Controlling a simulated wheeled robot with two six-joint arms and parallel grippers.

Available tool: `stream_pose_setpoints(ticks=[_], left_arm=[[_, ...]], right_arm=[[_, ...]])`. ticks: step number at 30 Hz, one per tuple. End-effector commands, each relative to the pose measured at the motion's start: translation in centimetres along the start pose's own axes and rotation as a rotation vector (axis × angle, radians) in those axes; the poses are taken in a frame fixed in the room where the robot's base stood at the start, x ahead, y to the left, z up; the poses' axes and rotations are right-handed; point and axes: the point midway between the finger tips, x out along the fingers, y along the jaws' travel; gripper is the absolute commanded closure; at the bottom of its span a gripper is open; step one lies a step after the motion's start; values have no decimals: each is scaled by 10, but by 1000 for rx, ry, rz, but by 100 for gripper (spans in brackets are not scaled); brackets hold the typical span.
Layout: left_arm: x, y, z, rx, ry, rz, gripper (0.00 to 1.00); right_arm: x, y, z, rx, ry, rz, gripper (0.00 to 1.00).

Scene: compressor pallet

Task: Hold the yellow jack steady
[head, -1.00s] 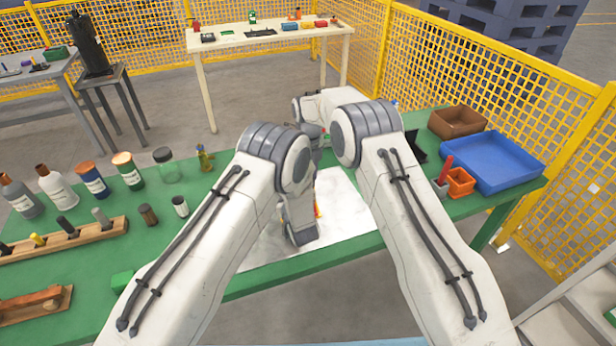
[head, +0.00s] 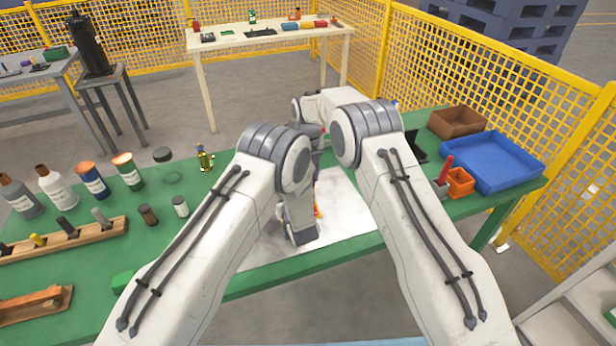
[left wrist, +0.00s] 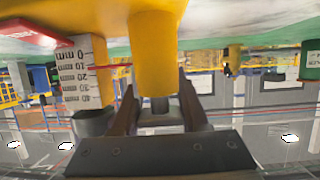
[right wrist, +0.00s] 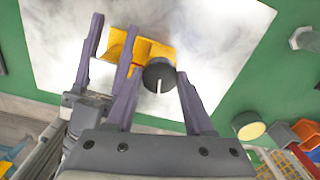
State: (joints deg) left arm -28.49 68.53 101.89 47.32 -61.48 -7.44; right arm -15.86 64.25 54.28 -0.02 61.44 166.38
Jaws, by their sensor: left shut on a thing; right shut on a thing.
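The yellow jack (right wrist: 142,50) stands on a pale sheet, its body seen in the right wrist view. In the head view my arms hide nearly all of it; only a small orange-yellow sliver (head: 317,210) shows. In the left wrist view, a yellow cylinder of the jack (left wrist: 152,45) with a grey lower end sits between the fingers of my left gripper (left wrist: 156,88), which is shut on it. In the right wrist view, a dark round knob (right wrist: 158,76) with a white line sits between the fingers of my right gripper (right wrist: 160,62), shut on it.
A millimetre scale (left wrist: 80,72) with a red pointer stands beside the jack. The pale sheet (head: 345,215) lies on the green table (head: 235,190). Bottles and a wooden rack (head: 90,238) stand at left. A blue tray (head: 495,165) and orange bin (head: 460,182) are at right.

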Motion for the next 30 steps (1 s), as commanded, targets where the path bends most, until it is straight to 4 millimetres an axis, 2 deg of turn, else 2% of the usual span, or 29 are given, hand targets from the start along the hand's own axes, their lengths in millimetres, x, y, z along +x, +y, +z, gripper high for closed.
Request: stream_pose_setpoints(ticks=[1, 2, 3, 4, 13, 17, 30], left_arm=[[-1, -1, 12, 11, -25, 1, 100], [-1, -1, 12, 11, -25, 1, 100], [-1, -1, 12, 11, -25, 1, 100], [-1, -1, 12, 11, -25, 1, 100], [-1, -2, 12, 11, -26, -1, 100], [-1, -2, 12, 11, -26, -1, 100], [-1, -3, 12, 10, -26, -3, 100]], right_arm=[[-1, 2, 1, -1, -2, 3, 100], [-1, 2, 1, -1, -2, 3, 36], [-1, 2, 1, -1, -2, 3, 20], [-1, 2, 1, -1, -2, 2, 17], [0, 1, 0, -1, -1, 1, 17], [-10, 0, 1, -1, -3, 0, 17], [-97, 1, 1, -2, -4, 0, 17]])
